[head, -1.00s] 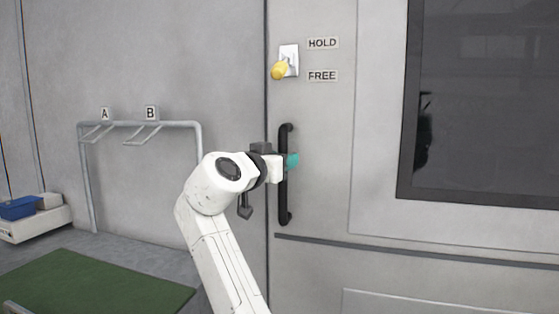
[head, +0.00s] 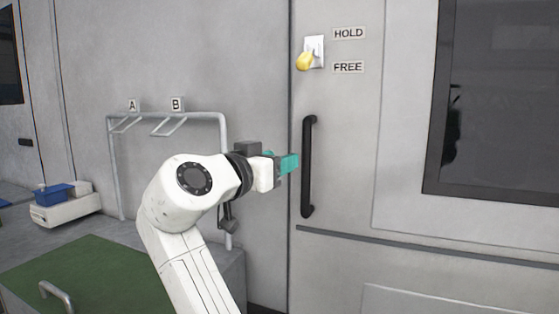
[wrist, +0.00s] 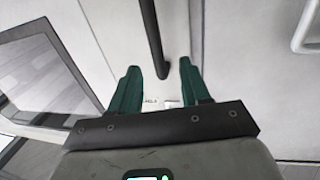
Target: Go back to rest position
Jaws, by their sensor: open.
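My gripper (head: 289,163) is at the end of my white arm, in front of the grey door panel and just left of the black door handle (head: 308,168). In the head view a gap shows between the fingers and the handle. In the wrist view my gripper (wrist: 158,88) has its two green fingers spread apart with nothing held. The black handle (wrist: 152,40) shows there beyond and between the fingertips; its exact depth from them is hard to tell.
A yellow lever (head: 305,61) sits by the HOLD and FREE labels, nearer FREE. A pipe rack (head: 222,140) with hooks A and B stands behind my arm. A green mat (head: 95,275) and a white box with a blue bin (head: 55,192) are at left.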

